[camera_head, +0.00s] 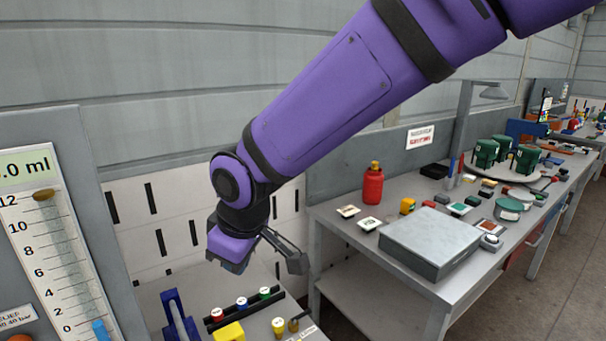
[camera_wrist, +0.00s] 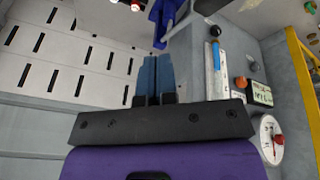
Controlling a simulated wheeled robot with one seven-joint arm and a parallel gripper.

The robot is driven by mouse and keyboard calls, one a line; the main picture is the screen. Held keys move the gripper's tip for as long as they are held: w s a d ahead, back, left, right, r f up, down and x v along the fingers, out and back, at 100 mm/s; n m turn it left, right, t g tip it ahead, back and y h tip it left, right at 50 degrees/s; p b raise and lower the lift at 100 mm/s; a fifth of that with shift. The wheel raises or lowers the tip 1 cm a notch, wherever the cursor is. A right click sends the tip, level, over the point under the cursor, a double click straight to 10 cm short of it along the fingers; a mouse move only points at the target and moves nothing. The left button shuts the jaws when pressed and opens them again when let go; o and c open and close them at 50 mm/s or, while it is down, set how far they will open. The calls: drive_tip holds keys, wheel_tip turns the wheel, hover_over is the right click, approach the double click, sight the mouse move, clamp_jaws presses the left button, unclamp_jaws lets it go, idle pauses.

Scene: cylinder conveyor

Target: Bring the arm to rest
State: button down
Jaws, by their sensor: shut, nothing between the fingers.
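My arm reaches down from the upper right in the head view, and my gripper (camera_head: 293,260) hangs in the air above and behind the bench (camera_head: 300,325) with the cylinders. In the wrist view my gripper (camera_wrist: 156,75) shows two blue fingers side by side, shut with nothing between them. The fingers touch no object that I can see.
A rack with several coloured cylinders (camera_head: 242,303), a yellow block (camera_head: 229,332) and a blue bracket (camera_head: 178,318) lie below my gripper. A panel with a graduated scale (camera_head: 60,260) stands left. The right table holds a grey box (camera_head: 430,240) and a red bottle (camera_head: 373,185).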

drive_tip(key=w+d+r+m+t+h, duration=0.1)
drive_tip(key=d+r+m, duration=0.35)
drive_tip(key=d, duration=0.85)
drive_tip(key=w+d+r+m+t, duration=0.1)
drive_tip(key=w+d+r+m, duration=0.15)
drive_tip(key=d+r, duration=0.7)
drive_tip(key=s+d+f+m+h, duration=0.1)
drive_tip(key=s+d+m, duration=0.3)
drive_tip(key=s+d, duration=0.3)
drive_tip(key=s+d+f+m+h, duration=0.1)
drive_tip(key=s+d+m, duration=0.3)
drive_tip(key=d, duration=1.1)
drive_tip(key=s, duration=0.3)
drive_tip(key=shift+s+t, duration=0.35)
drive_tip(key=shift+t, duration=0.05)
